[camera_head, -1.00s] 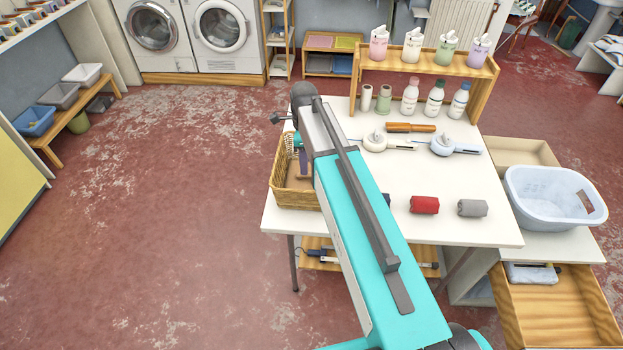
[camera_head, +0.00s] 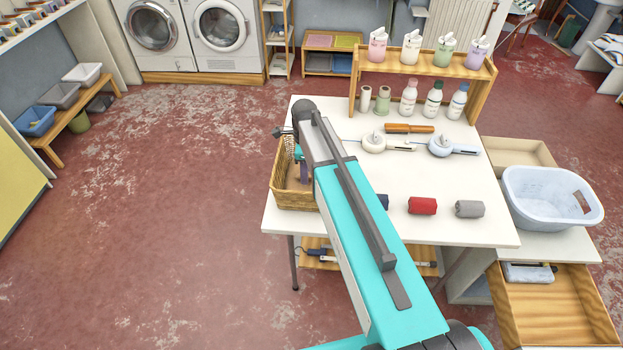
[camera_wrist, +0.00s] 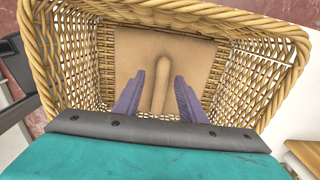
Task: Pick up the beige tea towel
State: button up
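In the wrist view a narrow, rounded beige roll (camera_wrist: 160,82), which looks like the beige tea towel, lies at the bottom of the wicker basket (camera_wrist: 267,62). The basket floor around it is a similar beige. My gripper (camera_wrist: 162,98) is open, with its two purple fingers inside the basket, one on each side of the roll. Gaps show between fingers and roll; I cannot tell how deep the fingertips reach. In the head view the basket (camera_head: 293,200) stands at the table's left edge, and my arm hides part of it and the towel.
A pale blue tub (camera_head: 550,197) stands at right above an open drawer (camera_head: 556,300).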

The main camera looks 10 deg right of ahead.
jog(key=shift+f, duration=0.25)
dwell(0.4)
grip_shut()
